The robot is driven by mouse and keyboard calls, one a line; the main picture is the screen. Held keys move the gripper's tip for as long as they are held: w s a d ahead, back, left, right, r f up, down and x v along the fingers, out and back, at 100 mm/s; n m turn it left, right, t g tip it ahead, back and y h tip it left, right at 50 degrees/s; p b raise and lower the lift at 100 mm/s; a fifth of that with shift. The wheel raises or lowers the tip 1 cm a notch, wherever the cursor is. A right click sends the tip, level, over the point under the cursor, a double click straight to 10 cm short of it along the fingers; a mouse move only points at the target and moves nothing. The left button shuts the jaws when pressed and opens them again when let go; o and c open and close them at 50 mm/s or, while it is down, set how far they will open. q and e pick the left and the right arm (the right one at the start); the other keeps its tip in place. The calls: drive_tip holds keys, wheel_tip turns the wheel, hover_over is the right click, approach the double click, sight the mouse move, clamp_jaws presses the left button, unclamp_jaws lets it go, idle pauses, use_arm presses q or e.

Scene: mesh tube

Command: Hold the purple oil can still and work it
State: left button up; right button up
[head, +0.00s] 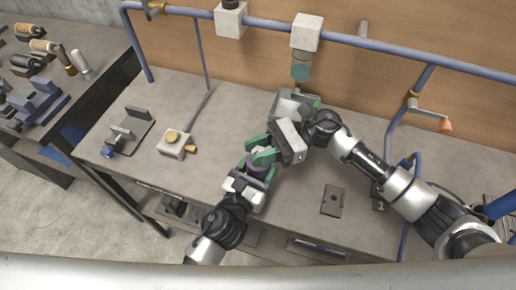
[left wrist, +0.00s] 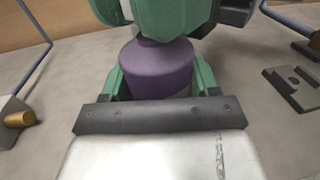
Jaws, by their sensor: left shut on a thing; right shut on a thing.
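The purple oil can (head: 258,172) stands near the middle of the workbench, mostly covered by my grippers in the head view. In the left wrist view its round purple body (left wrist: 155,68) shows upright between green fingers. My left gripper (head: 251,174) is shut around the can's body from the near side. My right gripper (head: 264,153) comes in from the right, directly above the can. Its green fingers (left wrist: 160,15) are shut at the can's top, where they hide the upper part. The exact part they grip is hidden.
A small block with a yellow knob (head: 172,137) and a grey bracket (head: 127,129) stand on the left of the bench. A flat dark plate (head: 332,200) lies right of the can. Blue pipes (head: 262,22) run along the back. Bare bench (head: 225,125) lies left of the grippers.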

sight(258, 151)
drive_tip(key=o, duration=0.9)
drive_tip(key=shift+o, duration=0.2)
drive_tip(key=shift+r, duration=0.1)
wheel_tip(258, 151, up, 10)
drive_tip(key=shift+f, duration=0.1)
